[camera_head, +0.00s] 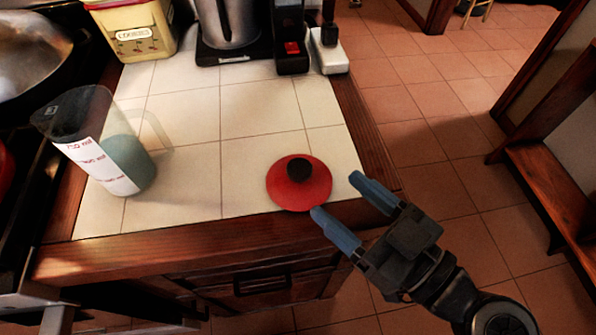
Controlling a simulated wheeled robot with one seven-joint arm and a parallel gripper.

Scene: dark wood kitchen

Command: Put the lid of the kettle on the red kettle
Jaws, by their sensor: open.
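The kettle lid (313,187) is a red disc with a dark round knob (299,169). It lies flat on the white tiled counter (262,105) near its front right corner. My gripper (337,198), with two blue fingers, is open and empty just right of the lid, over the counter's wooden edge. Its fingers point toward the upper left. I cannot tell whether the near finger touches the lid. The red kettle is not clearly in view; only a sliver of something red (4,172) shows at the far left edge.
A clear measuring jug (125,150) stands on the counter's left side. A yellow tin (134,32), a coffee machine (290,35) and a white grinder-like appliance (329,52) stand at the back. A large metal pan (30,55) is at upper left. The counter's middle is clear.

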